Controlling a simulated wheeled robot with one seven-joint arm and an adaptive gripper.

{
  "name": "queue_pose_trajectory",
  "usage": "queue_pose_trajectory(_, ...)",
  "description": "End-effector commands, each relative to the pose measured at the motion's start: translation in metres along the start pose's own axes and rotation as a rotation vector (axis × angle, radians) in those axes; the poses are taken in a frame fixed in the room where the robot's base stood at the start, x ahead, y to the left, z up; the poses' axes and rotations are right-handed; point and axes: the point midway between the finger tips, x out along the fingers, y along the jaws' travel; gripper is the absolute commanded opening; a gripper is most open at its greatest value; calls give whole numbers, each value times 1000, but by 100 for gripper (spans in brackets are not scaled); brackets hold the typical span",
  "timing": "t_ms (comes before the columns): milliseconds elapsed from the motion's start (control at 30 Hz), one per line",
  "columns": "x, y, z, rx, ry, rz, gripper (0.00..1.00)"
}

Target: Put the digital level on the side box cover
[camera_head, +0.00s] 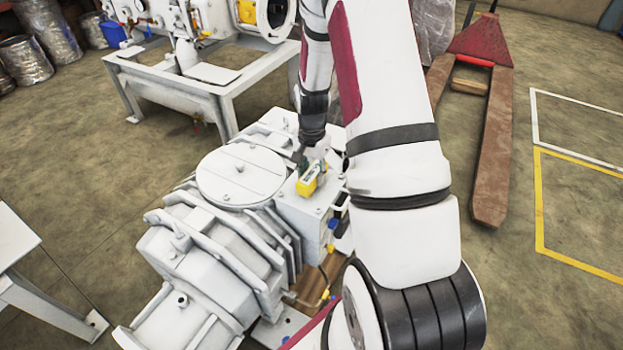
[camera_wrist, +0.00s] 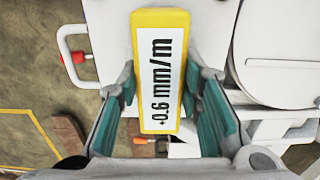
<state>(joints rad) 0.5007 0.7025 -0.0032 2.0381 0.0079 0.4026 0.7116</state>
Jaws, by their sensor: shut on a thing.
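The digital level (camera_wrist: 160,18) is a small yellow block with a white display reading +0.6 mm/m. It is between the two green-padded fingers of my gripper (camera_wrist: 163,90), which is shut on it. In the head view the level's yellow end (camera_head: 306,186) shows over the side box cover (camera_head: 317,208), a flat light-grey plate to the right of the round lid. I cannot tell whether the level touches the cover. The cover also shows behind the level in the wrist view (camera_wrist: 109,28). My arm hides part of the box's right side.
The large grey vacuum pump (camera_head: 215,235) with a round raised lid (camera_head: 240,175) stands left of the box. A red pallet truck (camera_head: 490,130) stands at the right, with open floor beyond.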

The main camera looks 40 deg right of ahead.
Motion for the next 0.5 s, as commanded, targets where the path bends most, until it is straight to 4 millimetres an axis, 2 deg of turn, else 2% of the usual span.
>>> queue_pose_trajectory(33, 9, 0, -1, 0, 0, 0, 0)
queue_pose_trajectory(100, 13, 0, -1, 1, 1, 0, 0)
queue_pose_trajectory(433, 14, 0, 0, 0, 2, -1, 0)
queue_pose_trajectory(467, 15, 0, 0, 0, 1, -1, 35)
queue_pose_trajectory(500, 14, 0, 0, 0, 1, -1, 44)
